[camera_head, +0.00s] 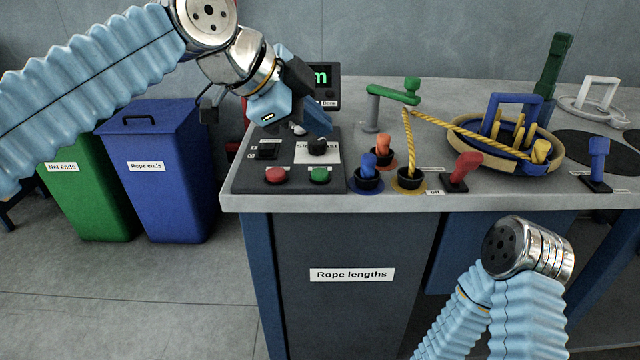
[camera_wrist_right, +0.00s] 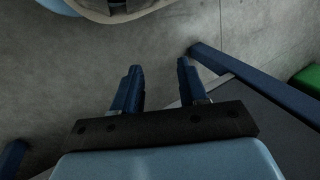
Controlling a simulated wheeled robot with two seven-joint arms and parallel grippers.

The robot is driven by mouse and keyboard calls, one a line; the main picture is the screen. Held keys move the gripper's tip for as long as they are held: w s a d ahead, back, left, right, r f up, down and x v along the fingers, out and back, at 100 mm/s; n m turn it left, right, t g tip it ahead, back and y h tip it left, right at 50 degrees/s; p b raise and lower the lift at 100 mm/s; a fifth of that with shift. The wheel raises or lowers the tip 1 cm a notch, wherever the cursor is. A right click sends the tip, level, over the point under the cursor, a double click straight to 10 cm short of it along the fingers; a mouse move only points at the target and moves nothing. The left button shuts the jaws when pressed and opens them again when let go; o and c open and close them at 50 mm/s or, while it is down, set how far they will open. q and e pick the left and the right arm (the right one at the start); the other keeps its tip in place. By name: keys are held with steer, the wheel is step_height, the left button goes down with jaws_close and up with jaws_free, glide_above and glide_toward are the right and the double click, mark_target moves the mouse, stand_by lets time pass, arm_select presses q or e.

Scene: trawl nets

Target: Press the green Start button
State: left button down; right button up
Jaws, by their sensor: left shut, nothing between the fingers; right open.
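The green Start button (camera_head: 320,174) sits at the front right of the dark control panel (camera_head: 240,182) on the bench. A red button (camera_head: 276,175) is to its left, and a black knob (camera_head: 318,147) is behind it. My left gripper (camera_head: 319,125) is shut and empty, above the back of the panel, apart from the green button. It partly hides the panel's white label. My right gripper (camera_wrist_right: 158,75) is open and empty in the right wrist view, with floor beyond its fingers; the head view shows only its arm.
A small display (camera_head: 322,84) stands behind the panel. Right of the panel are orange and blue plugs (camera_head: 368,166), a yellow rope (camera_head: 407,140), a red lever (camera_head: 464,166) and a rope-filled tray (camera_head: 545,163). Green and blue bins (camera_head: 165,190) stand left of the bench.

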mark_target(315, 174)
arm_select(q)
steer(key=shift+f+b, duration=1.55)
steer(key=shift+f, duration=0.8)
arm_select(e)
steer(key=shift+w+d+f, duration=0.1)
steer(key=shift+d+f, duration=0.1)
steer(key=shift+f, duration=0.5)
steer(key=shift+w+d+f, duration=0.1)
steer(key=shift+d+f, duration=0.15)
steer(key=shift+f, duration=0.4)
steer(key=shift+w+d+f, duration=0.1)
steer(key=shift+d+f, duration=0.1)
steer(key=shift+f, duration=0.5)
arm_select(q)
steer(key=shift+f+b, duration=0.3)
steer(key=shift+f, duration=0.1)
arm_select(e)
steer(key=shift+f, duration=0.3)
